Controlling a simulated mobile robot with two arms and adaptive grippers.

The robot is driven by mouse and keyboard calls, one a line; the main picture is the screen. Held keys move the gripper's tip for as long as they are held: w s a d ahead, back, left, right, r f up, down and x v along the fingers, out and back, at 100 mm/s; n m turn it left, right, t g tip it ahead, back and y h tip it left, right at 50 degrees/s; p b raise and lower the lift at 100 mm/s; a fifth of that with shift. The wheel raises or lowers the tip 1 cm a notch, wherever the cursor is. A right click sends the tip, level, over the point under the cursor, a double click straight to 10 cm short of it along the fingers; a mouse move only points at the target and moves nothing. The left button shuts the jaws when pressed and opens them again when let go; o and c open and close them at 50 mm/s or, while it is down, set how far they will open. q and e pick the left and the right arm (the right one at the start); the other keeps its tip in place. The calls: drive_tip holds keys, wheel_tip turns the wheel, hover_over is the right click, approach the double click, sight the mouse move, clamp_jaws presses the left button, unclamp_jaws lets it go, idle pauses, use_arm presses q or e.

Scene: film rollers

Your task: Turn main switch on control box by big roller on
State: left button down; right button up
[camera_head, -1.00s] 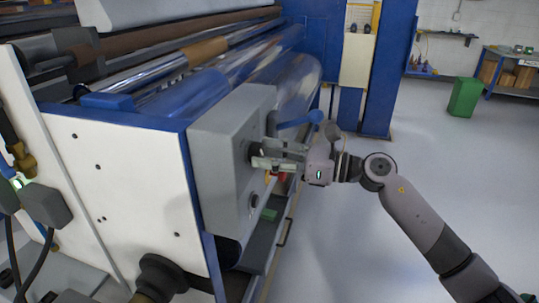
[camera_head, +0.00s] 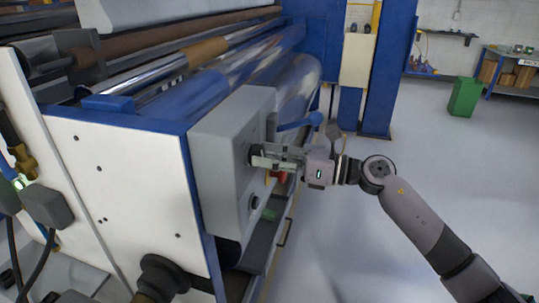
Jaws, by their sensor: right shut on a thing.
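The grey control box (camera_head: 221,158) is mounted on the end of the machine, beside the big shiny roller (camera_head: 297,82). The main switch (camera_head: 250,152) is a dark knob on the box's right-hand face, partly hidden by my fingers. My right gripper (camera_head: 262,158) reaches it from the right and is shut on the switch. Its fingers point left toward the box face. The exact angle of the switch is too small to tell.
A blue handle (camera_head: 299,122) sticks out just above my right gripper. A smaller round control (camera_head: 254,202) sits lower on the box face. The floor right of the machine is open, with a green bin (camera_head: 465,97) farther back.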

drive_tip(key=m+p, duration=0.4)
drive_tip(key=m, duration=0.2)
drive_tip(key=shift+r, duration=0.2)
drive_tip(key=m+p, duration=0.2)
drive_tip(key=m, duration=0.2)
drive_tip(key=shift+p, duration=0.4)
drive_tip(key=shift+f+m+p, duration=0.15)
drive_tip(key=shift+m+p, duration=0.45)
drive_tip(key=shift+m, duration=0.5)
drive_tip(key=o, duration=1.1)
drive_tip(key=shift+o, duration=0.2)
